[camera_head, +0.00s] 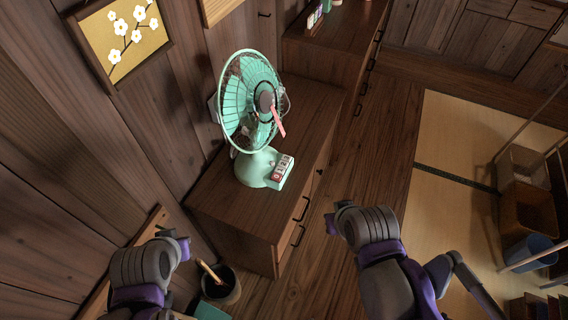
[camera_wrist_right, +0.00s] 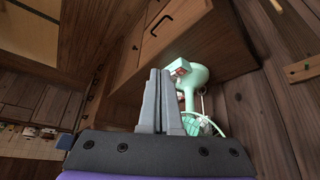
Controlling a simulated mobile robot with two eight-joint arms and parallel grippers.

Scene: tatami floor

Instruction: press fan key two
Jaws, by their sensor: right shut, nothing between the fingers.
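A mint green fan (camera_head: 247,100) stands upright on a brown wooden cabinet (camera_head: 225,204). The key block (camera_head: 282,170) juts from the front of its base, with a red key at the near end and pale keys behind it. Key two (camera_head: 284,164) seems to be among the pale ones; its marking is too small to read surely. My right gripper (camera_head: 340,211) is right of the cabinet, apart from the fan. In the right wrist view its fingers (camera_wrist_right: 160,78) are shut and empty, partly covering the fan (camera_wrist_right: 195,85). My left gripper (camera_head: 180,238) is left of the cabinet, touching nothing visible.
A pink strip (camera_head: 278,122) hangs at the fan's front. A dark pot (camera_head: 222,288) with a wooden handle stands on the floor near my left gripper. Another cabinet (camera_head: 338,25) stands behind. Crates and a blue bin (camera_head: 530,250) are at the right. Wood floor lies between.

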